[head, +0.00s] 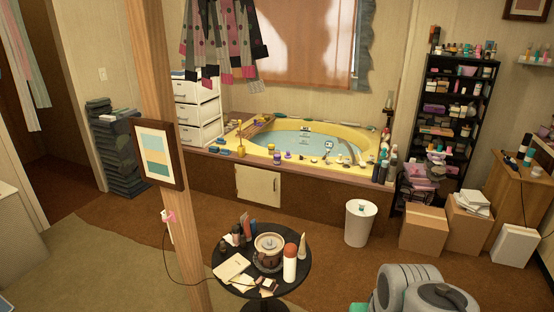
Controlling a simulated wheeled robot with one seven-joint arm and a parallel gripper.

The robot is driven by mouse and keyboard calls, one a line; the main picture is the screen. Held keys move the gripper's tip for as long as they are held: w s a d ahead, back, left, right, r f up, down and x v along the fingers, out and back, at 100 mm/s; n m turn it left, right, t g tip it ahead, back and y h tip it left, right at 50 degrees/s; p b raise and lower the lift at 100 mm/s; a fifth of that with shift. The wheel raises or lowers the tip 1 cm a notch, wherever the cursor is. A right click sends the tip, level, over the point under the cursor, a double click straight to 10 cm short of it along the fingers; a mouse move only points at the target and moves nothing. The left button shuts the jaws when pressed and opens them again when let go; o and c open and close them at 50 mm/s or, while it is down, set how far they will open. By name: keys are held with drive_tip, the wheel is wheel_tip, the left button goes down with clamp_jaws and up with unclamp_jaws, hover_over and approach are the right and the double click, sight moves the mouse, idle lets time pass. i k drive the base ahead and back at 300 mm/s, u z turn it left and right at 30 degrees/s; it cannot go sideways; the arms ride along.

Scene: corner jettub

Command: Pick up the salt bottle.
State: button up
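Nothing in view is clearly labelled as the salt bottle. Several small dark and reddish containers (240,234) are at the table's back left. Labels are too small to read. Grey rounded parts of my arm show at the lower right, apart from the table. My gripper is not in view.
A white bin (360,222) and cardboard boxes (423,230) stand behind right. Carpet before the tub (258,147) is open.

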sight(277, 155)
drive_tip(key=u, duration=1.95)
drive_tip(key=i, duration=4.9)
drive_tip(key=z, duration=3.45)
drive_tip(key=i, duration=0.8)
